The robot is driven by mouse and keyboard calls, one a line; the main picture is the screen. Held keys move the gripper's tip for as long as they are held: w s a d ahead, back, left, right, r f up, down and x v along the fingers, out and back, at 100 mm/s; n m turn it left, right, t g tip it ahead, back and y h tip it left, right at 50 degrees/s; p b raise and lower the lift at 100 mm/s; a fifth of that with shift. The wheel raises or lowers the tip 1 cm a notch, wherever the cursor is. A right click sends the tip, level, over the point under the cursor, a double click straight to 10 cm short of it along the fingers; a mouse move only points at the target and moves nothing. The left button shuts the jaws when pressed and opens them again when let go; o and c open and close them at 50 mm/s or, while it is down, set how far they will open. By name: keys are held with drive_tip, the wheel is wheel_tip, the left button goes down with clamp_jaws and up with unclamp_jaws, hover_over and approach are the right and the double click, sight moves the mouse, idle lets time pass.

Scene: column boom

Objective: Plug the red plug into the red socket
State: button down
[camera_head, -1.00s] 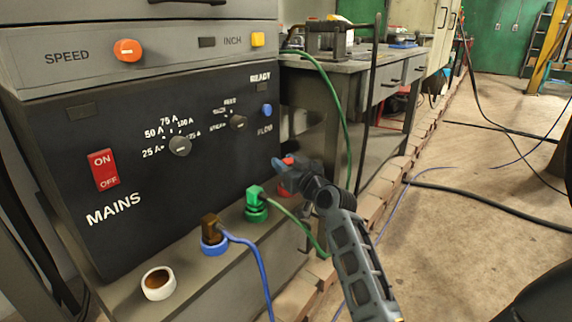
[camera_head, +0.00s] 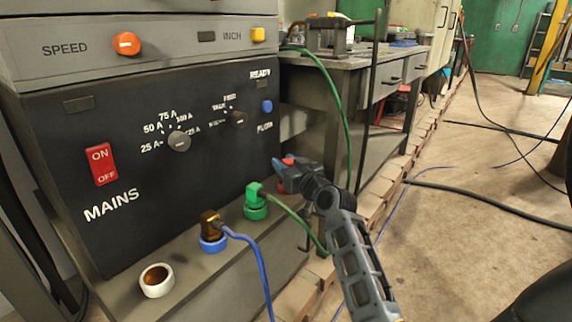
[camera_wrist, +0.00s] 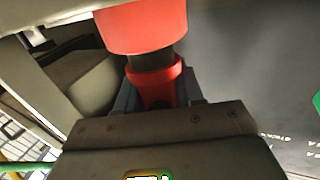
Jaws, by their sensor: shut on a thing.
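The red plug (camera_wrist: 155,85) is between the jaws of my gripper (camera_wrist: 158,104) in the wrist view, with a dark section in front of it. A larger red cylinder, which looks like the red socket (camera_wrist: 141,27), is just beyond that dark section and roughly in line with it. I cannot tell how far the dark section reaches into it. In the head view my gripper (camera_head: 284,172) is low at the right end of the socket row, beside the green plug. It covers most of the red socket; small red patches show around the jaws.
A green plug (camera_head: 254,191) sits in a green socket, and a brown plug (camera_head: 210,222) sits in a blue socket, each with a cable. An open white socket (camera_head: 157,281) is at the left. The black control panel (camera_head: 150,215) rises behind; a workbench (camera_head: 345,66) stands beyond.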

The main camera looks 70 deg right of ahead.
drive_tip(key=shift+f+b, duration=0.7)
drive_tip(key=shift+f, duration=0.1)
drive_tip(key=c, duration=1)
unclamp_jaws()
drive_tip(key=shift+b+v, duration=0.6)
drive_tip(key=shift+v, duration=4.95)
drive_tip(key=shift+r, duration=0.1)
drive_tip(key=shift+w, duration=0.1)
